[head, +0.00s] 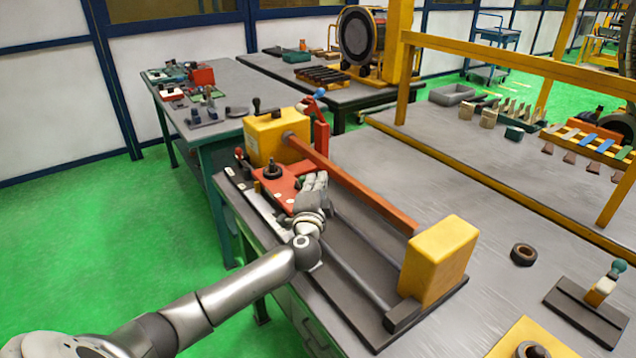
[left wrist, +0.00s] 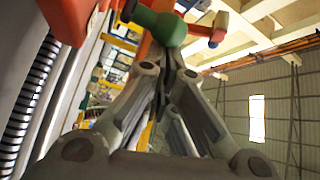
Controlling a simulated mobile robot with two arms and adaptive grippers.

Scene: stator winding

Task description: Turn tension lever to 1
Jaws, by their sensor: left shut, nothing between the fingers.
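The winding machine has a yellow block (head: 278,138) at its far end, a red bar running to a near yellow block (head: 438,262), and a red carriage (head: 284,186). A lever with a black knob (head: 271,168) stands on the carriage. A blue-tipped lever (head: 319,94) is on the red upright behind. My left gripper (head: 316,180) is at the carriage's right side, shut and empty, partly covering it. In the left wrist view, a green knob (left wrist: 166,29) is just beyond the closed fingertips (left wrist: 164,72); whether they touch is unclear. No scale mark is readable. My right gripper is out of view.
The grey bench (head: 420,180) is mostly clear right of the machine. A dark ring (head: 523,254) and a small lever fixture (head: 590,308) lie there. A yellow frame rail (head: 520,70) crosses behind. A ribbed rod (left wrist: 31,100) runs along the left in the wrist view.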

